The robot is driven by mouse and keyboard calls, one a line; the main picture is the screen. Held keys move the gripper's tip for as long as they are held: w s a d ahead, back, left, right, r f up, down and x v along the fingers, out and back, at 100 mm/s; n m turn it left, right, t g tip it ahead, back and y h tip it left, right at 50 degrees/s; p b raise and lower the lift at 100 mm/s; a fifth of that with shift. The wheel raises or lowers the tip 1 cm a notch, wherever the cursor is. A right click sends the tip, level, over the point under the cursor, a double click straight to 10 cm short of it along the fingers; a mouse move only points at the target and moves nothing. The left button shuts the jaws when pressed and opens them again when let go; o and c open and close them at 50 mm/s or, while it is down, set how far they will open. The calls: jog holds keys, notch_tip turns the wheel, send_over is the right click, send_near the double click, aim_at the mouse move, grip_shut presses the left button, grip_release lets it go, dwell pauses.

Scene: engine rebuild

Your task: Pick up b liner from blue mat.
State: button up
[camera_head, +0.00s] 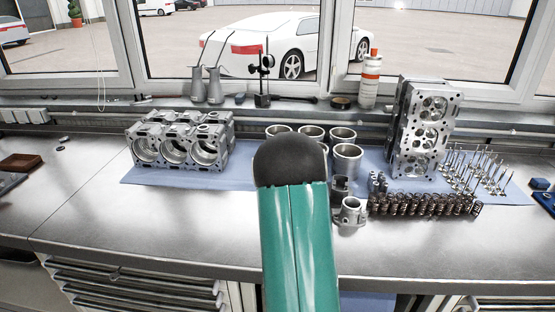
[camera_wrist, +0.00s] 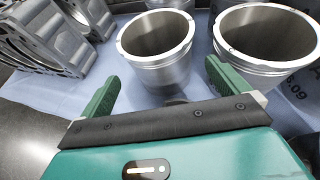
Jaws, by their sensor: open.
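Several silver cylinder liners stand upright on the blue mat (camera_head: 245,178); no marking shows which is the b liner. In the wrist view one liner (camera_wrist: 157,62) stands just beyond and between the two green fingers of my gripper (camera_wrist: 163,74). The gripper is open and holds nothing; I cannot tell if a finger touches the liner. A second liner (camera_wrist: 262,38) stands close on the right, beyond the right finger. A third liner (camera_wrist: 170,4) shows partly at the top. In the head view liners (camera_head: 311,132) (camera_head: 347,157) show, and my green arm hides part of the group and my gripper.
An engine block (camera_head: 178,145) stands left of the liners and shows at the wrist view's upper left (camera_wrist: 40,38). A cylinder head (camera_head: 420,130), valves (camera_head: 475,170) and springs (camera_head: 420,204) are at right. The front of the metal bench (camera_head: 150,230) is clear.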

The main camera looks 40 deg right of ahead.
jog(key=shift+r+x, duration=0.1)
jog(key=shift+x, duration=1.65)
jog(key=shift+r+x, duration=0.15)
jog(key=shift+x, duration=1.6)
jog(key=shift+w, duration=0.1)
jog(key=shift+r, duration=0.1)
jog(key=c, duration=0.9)
jog(key=shift+r, duration=0.6)
jog(key=a+r, duration=0.8)
jog(key=a, duration=0.1)
jog(key=a+r, duration=0.3)
jog(key=a, duration=0.2)
jog(key=shift+w+r, duration=0.35)
jog(key=shift+r, duration=0.05)
